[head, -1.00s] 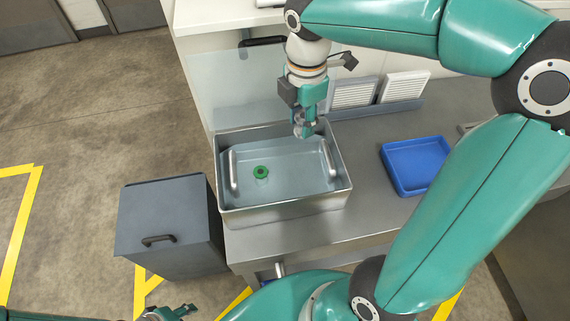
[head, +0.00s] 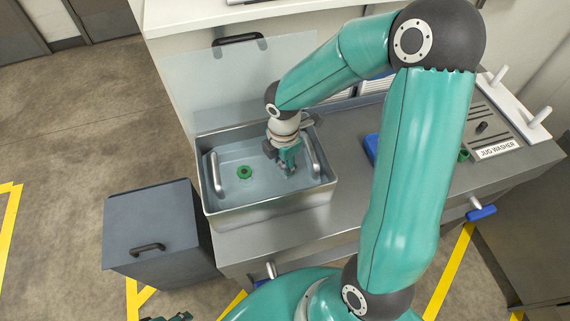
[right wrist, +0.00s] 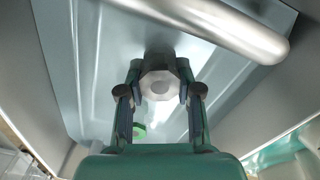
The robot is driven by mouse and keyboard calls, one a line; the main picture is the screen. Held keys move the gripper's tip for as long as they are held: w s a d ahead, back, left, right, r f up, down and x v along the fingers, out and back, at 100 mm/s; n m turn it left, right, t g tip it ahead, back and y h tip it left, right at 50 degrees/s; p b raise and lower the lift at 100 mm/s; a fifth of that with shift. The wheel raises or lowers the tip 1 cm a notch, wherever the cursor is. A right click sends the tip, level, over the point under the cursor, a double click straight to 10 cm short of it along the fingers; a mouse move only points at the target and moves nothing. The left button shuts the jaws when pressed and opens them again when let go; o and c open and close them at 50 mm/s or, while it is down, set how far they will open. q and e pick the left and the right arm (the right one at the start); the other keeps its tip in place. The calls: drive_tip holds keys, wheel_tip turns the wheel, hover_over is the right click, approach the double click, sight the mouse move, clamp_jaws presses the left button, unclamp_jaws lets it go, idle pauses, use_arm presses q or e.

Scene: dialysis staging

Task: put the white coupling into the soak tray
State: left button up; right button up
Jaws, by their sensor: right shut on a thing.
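The soak tray (head: 262,212) is a steel basin with two bar handles and a pale blue-grey inside. My right gripper (head: 289,168) is over the tray's right part, pointing down, close to the right handle. In the right wrist view the right gripper (right wrist: 159,90) is shut on the white coupling (right wrist: 160,84), a pale faceted piece with a darker grey end. In the head view the gripper mostly hides the coupling. I cannot tell whether it touches the tray's floor. Only a scrap of my left gripper (head: 180,317) shows at the bottom edge.
A green ring-shaped piece (head: 244,172) is in the tray's left part. A clear panel (head: 225,90) stands behind the tray. A grey lidded bin (head: 150,225) is to its left. A blue tray (head: 371,148) and a jug washer (head: 498,150) are to the right.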

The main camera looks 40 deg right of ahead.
drive_tip(key=shift+f, duration=0.4)
drive_tip(key=shift+f, duration=0.15)
drive_tip(key=o, duration=0.9)
drive_tip(key=shift+o, duration=0.2)
wheel_tip(320, 180, up, 12)
drive_tip(key=shift+r+p, duration=0.2)
drive_tip(key=shift+p, duration=0.2)
